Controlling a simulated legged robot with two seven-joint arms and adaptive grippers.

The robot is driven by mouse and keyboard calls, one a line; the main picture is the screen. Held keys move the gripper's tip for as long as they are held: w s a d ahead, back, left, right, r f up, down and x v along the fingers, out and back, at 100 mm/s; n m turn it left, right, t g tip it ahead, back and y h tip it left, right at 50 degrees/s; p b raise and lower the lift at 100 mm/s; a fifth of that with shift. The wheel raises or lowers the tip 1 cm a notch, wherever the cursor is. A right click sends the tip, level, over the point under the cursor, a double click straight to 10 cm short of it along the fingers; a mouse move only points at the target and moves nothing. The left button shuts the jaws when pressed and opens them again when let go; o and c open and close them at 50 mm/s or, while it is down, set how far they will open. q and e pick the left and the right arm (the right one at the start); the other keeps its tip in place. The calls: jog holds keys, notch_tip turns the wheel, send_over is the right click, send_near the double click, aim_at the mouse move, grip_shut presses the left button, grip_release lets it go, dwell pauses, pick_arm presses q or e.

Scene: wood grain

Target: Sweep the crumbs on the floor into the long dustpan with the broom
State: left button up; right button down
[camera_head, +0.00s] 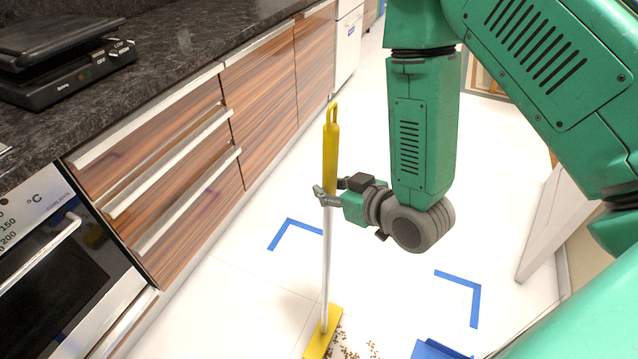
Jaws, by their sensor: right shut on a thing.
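The broom (326,265) stands nearly upright, with a yellow top grip, a pale shaft and a yellow head (323,335) low on the floor. My right gripper (327,195) is shut on the broom just below the yellow grip. Brown crumbs (350,352) lie on the white floor right beside the broom head, cut off by the bottom edge. A blue thing, seemingly the long dustpan (437,350), shows only in part at the bottom, to the right of the crumbs. My left gripper is out of view.
Wood-grain cabinets with a dark counter (180,50) run along the left, with an oven (65,270) at lower left and a black appliance (65,65) on top. Blue tape corners (290,228) (470,290) mark the floor. A white panel (545,225) stands at right. The floor between is clear.

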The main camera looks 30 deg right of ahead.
jog(key=shift+s+d, duration=0.15)
jog(key=shift+s, duration=0.1)
jog(key=shift+s+d+r, duration=0.1)
jog(key=shift+s+d, duration=0.35)
jog(key=shift+s, duration=0.2)
jog(key=shift+s+d, duration=0.4)
jog(key=shift+s, duration=0.2)
jog(key=shift+s+d, duration=0.1)
jog(key=shift+s+d+p, duration=0.3)
jog(key=shift+s+d, duration=0.5)
jog(key=shift+s, duration=0.3)
